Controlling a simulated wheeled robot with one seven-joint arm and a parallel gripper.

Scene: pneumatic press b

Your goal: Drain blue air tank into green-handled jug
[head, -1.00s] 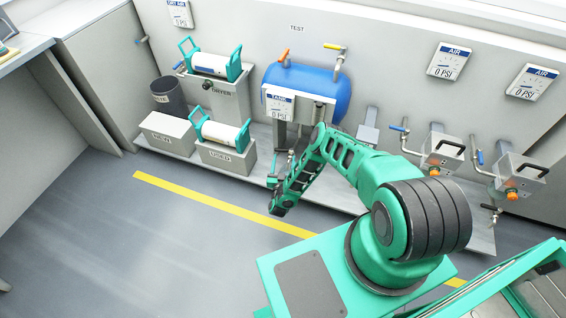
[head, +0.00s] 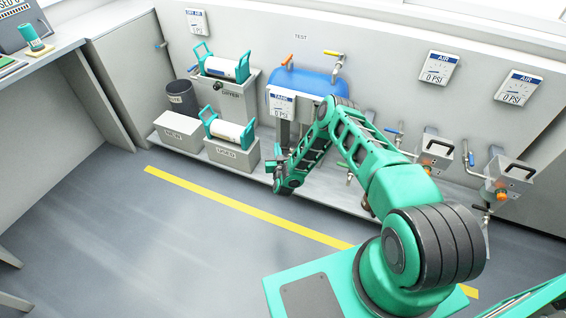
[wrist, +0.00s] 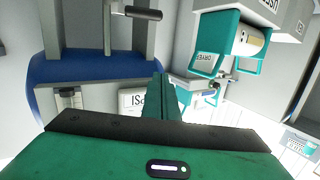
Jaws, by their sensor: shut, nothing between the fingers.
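The blue air tank (head: 300,80) is mounted at the wall, with a gauge plate (head: 283,104) in front that reads TANK, 0 PSI. It also shows at the left of the wrist view (wrist: 90,68). My gripper (head: 272,170) is low in front of the stand under the tank; its shut, empty fingers (wrist: 165,92) show in the wrist view. An orange-handled valve (head: 287,61) and a yellow-handled valve (head: 334,53) sit above the tank. I cannot make out a green-handled jug for certain. The tank's underside is partly hidden by my arm.
A green-handled cylinder (head: 222,67) lies on the dryer (head: 232,98), another (head: 228,130) on the USED box (head: 235,153). A dark bin (head: 181,97) stands behind the NEW box (head: 180,133). A bench with a green container (head: 31,37) is at left. The floor ahead is clear.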

